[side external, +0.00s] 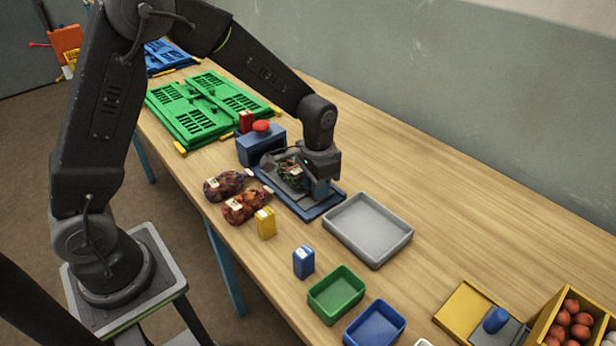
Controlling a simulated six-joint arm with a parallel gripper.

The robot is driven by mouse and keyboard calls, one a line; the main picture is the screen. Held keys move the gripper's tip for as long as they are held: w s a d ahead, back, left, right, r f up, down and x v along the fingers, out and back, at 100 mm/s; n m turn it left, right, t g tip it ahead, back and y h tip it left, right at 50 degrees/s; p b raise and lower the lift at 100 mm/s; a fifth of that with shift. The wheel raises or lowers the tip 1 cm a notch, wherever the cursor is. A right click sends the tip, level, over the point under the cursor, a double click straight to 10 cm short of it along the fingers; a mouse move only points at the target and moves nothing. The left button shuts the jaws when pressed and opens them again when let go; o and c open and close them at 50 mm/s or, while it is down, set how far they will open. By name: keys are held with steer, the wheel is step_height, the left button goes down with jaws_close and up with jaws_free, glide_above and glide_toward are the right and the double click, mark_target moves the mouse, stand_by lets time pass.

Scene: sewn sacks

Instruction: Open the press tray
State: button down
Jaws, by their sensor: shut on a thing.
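The press is a dark blue box (260,147) with a red knob on top, standing mid-table. Its grey tray (270,162) lies in front of it over a flat blue base (303,211). A dark patterned sack (291,172) with a pale tag sits in the tray. My gripper (319,188) points down at the tray's end away from the press and is shut on the tray there. The fingertips and the gripped part are mostly hidden by the wrist.
Two reddish-brown sacks (246,206) lie left of the press. Yellow (265,223) and blue (303,262) packets stand near the front edge. An empty grey tray (368,229) is at right. Green panels (200,105) lie behind. The table along the wall is clear.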

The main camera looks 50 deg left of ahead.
steer(key=shift+r, duration=0.1)
steer(key=c, duration=1.2)
jaws_free()
step_height(320, 180, up, 14)
steer(key=s+a+r+n+t, duration=0.1)
steer(key=s+r+t, duration=0.1)
steer(key=s, duration=0.8)
steer(key=s+a+r+n+t, duration=0.1)
steer(key=s+r+t, duration=0.1)
steer(key=s, duration=0.8)
steer(key=shift+s+r+n+t, duration=0.2)
steer(key=shift+s+n+t, duration=0.1)
steer(key=shift+t, duration=0.5)
